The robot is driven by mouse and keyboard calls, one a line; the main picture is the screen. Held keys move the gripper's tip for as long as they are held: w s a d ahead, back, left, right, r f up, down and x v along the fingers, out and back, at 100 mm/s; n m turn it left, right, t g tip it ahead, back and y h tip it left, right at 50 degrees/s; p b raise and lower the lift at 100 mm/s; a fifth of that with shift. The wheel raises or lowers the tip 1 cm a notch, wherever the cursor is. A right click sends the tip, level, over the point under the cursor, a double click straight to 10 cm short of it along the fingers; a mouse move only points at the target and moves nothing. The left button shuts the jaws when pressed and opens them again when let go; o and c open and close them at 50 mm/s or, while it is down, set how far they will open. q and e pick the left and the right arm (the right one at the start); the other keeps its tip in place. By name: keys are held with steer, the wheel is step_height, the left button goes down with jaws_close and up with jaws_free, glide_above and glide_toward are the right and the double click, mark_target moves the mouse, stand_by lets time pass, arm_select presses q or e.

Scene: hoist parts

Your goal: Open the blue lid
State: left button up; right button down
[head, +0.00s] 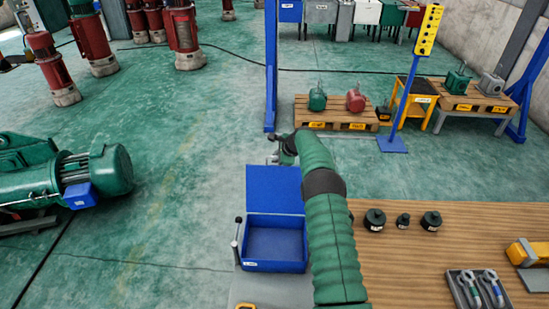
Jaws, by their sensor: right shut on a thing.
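The blue lid (273,189) stands raised at the back of an open blue box (275,266), and I see into the box's empty-looking inside. My right arm, in a green sleeve, reaches up over the right side of the box and hides part of its right edge. My right gripper (277,157) is at the lid's far upper edge and shut on it; the fingertips are small and partly hidden by the wrist. My left gripper is not in view.
A small lever (236,238) stands just left of the box. The wooden bench (400,265) on the right holds several black weights (374,219) and a tray with shackles (480,290). A blue post (270,70) rises behind the lid.

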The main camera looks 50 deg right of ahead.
steer(key=shift+f, duration=0.15)
steer(key=shift+d+f, duration=0.2)
steer(key=c, duration=1.5)
jaws_free()
steer(key=shift+r, duration=0.1)
steer(key=b+v, duration=0.3)
steer(key=v, duration=1.3)
steer(key=shift+s+r, duration=0.2)
steer(key=shift+r, duration=0.1)
steer(key=shift+d, duration=0.15)
